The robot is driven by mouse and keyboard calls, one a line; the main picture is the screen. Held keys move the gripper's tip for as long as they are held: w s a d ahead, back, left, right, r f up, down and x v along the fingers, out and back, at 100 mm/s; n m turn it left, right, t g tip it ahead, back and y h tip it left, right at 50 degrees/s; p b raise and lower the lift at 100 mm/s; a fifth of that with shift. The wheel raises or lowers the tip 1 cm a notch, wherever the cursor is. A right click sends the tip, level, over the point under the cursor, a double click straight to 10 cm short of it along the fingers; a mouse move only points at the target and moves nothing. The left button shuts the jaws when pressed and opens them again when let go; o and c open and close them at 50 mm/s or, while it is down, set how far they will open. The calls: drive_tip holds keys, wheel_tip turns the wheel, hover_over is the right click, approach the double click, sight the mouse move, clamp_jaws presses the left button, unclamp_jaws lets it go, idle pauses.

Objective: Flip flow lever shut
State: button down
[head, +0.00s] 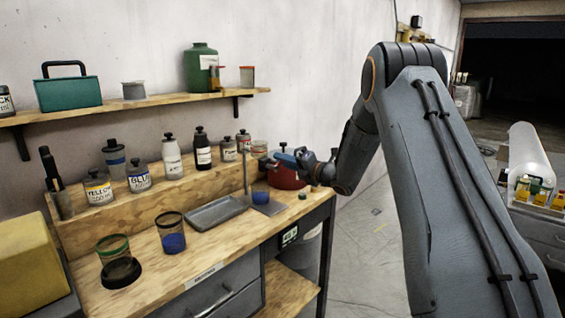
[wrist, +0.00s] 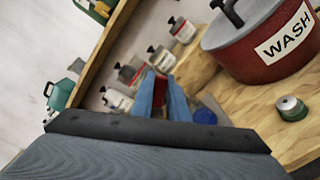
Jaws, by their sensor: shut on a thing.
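My gripper (head: 279,160) has two blue fingers, which also show in the wrist view (wrist: 161,90). It is above the right end of the bench, beside a thin upright stand (head: 245,172). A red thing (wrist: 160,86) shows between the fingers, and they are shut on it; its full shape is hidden. I cannot make out the flow lever as a separate part. A small cup with blue liquid (head: 260,193) stands on the stand's base, right below the gripper; its blue shows by the right finger in the wrist view (wrist: 206,116).
A red pot labelled WASH (wrist: 265,48) stands close on the right. A metal tray (head: 216,212), a blue-filled cup (head: 173,243) and a green-rimmed cup (head: 115,256) are on the bench (head: 160,290). Several labelled bottles stand on the raised ledge behind. A wall shelf (head: 150,103) runs above.

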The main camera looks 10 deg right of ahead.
drive_tip(key=m+b, duration=0.1)
drive_tip(key=f+m+b, duration=0.1)
drive_tip(key=shift+w+d+f+m, duration=0.1)
drive_tip(key=shift+w+d+m, duration=0.1)
drive_tip(key=shift+m, duration=0.2)
drive_tip(key=shift+d+f+m+b, duration=0.1)
drive_tip(key=shift+f+m+b, duration=0.3)
drive_tip(key=shift+m, duration=0.4)
drive_tip(key=shift+f+m+b, duration=0.15)
drive_tip(key=shift+m+b, duration=0.3)
drive_tip(key=shift+m, duration=0.35)
drive_tip(key=c, duration=1.7)
unclamp_jaws()
drive_tip(key=shift+s, duration=0.1)
drive_tip(key=b+v, duration=0.2)
drive_tip(key=v, duration=0.5)
drive_tip(key=shift+s+d, duration=0.2)
drive_tip(key=shift+m, duration=0.3)
